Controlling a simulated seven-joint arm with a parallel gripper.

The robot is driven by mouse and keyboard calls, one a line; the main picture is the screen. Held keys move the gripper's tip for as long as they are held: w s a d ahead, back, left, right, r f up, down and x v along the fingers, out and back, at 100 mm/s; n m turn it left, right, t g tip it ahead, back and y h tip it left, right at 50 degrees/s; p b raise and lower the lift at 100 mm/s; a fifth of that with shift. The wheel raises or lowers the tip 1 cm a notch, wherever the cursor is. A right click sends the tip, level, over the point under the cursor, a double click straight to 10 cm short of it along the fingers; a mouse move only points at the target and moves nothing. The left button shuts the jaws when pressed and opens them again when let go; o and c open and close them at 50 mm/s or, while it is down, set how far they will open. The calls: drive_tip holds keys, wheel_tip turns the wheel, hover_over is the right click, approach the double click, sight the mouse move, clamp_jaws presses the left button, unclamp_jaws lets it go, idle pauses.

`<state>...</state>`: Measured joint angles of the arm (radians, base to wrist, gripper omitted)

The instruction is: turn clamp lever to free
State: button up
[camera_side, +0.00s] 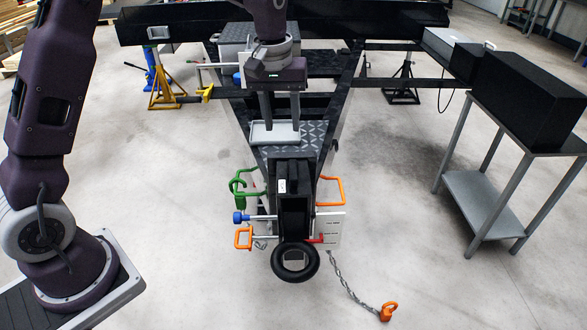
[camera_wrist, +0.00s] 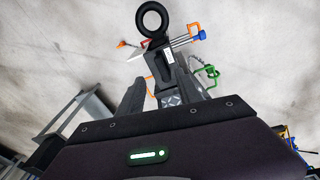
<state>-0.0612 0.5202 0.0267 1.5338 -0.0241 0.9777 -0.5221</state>
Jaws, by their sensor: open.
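A small red lever (camera_side: 315,239) sticks out beside a white lettered plate (camera_side: 329,230) at the front of the trailer tongue; I take it for the clamp lever. The lettering is too small to read, so its setting cannot be told. In the wrist view a small red piece (camera_wrist: 145,43) shows near the plate (camera_wrist: 137,54). My gripper (camera_side: 280,118) points down over the tongue, behind the lever and apart from it. Its two fingers are spread with nothing between them, as the wrist view also shows (camera_wrist: 160,84).
A black ring (camera_side: 295,261) sits at the front. A blue knob (camera_side: 240,217), orange handle (camera_side: 243,238) and green handle (camera_side: 239,186) stick out left; an orange loop (camera_side: 330,190) right. A chain with orange hook (camera_side: 388,311) trails forward. A bench (camera_side: 490,190) stands right.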

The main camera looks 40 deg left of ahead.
drive_tip(key=n+g, duration=0.1)
drive_tip(key=n, duration=0.1)
hover_over(294, 173)
wheel_tip(294, 173, down, 10)
drive_tip(key=shift+f, duration=0.25)
wheel_tip(294, 173, down, 7)
drive_tip(key=shift+f, duration=0.2)
clamp_jaws()
drive_tip(key=shift+r, duration=0.1)
idle(0.4)
